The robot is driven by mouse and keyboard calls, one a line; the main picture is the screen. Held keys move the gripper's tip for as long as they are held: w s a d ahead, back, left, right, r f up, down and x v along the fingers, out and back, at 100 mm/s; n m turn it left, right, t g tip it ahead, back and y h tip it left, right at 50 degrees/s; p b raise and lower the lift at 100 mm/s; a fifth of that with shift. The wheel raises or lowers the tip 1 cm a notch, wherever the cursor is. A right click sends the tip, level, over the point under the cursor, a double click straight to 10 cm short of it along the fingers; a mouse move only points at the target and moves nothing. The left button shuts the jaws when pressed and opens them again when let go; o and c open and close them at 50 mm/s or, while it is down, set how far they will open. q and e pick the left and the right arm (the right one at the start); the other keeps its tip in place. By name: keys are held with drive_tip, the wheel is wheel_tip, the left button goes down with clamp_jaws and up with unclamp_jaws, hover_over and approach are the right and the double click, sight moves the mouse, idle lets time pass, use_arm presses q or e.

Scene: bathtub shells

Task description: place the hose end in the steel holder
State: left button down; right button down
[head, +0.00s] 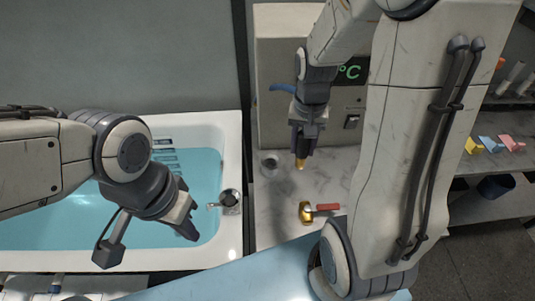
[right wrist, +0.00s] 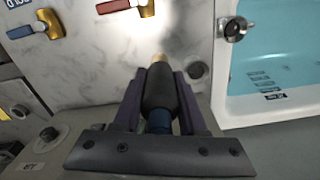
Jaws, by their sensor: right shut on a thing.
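The hose end (head: 300,163) has a brass tip and a dark sleeve, with blue hose (head: 282,88) behind it. My right gripper (head: 302,148) is shut on the dark sleeve, and the tip points down over the marble counter. In the right wrist view the hose end (right wrist: 160,90) sits between both fingers (right wrist: 160,104). A round steel holder (head: 270,163) is set in the counter, just left of the tip; it also shows in the right wrist view (right wrist: 198,72). The tip is apart from it. My left gripper (head: 150,246) is open and empty over the tub.
The water-filled white tub (head: 232,140) lies left of the counter, with a metal fitting (head: 230,200) on its rim. A brass valve with a red handle (head: 306,211) stands near the counter front. A blue-handled valve (right wrist: 45,25) shows in the wrist view. A heater box (head: 275,70) stands behind.

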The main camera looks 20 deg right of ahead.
drive_tip(key=w+a+f+p, duration=0.1)
drive_tip(key=w+f, duration=0.1)
drive_tip(key=f, duration=0.1)
drive_tip(key=w+a+f+p, duration=0.1)
drive_tip(key=w+a+f, duration=0.1)
drive_tip(key=w+f, duration=0.1)
drive_tip(key=w+a+f+p, duration=0.2)
drive_tip(key=w+f, duration=0.1)
drive_tip(key=shift+w+a, duration=0.2)
drive_tip(key=shift+w, duration=0.05)
drive_tip(key=shift+f, duration=0.55)
drive_tip(key=shift+f, duration=0.2)
drive_tip(key=shift+c, duration=2.3)
unclamp_jaws()
drive_tip(key=shift+r, duration=0.1)
drive_tip(key=shift+r, duration=0.1)
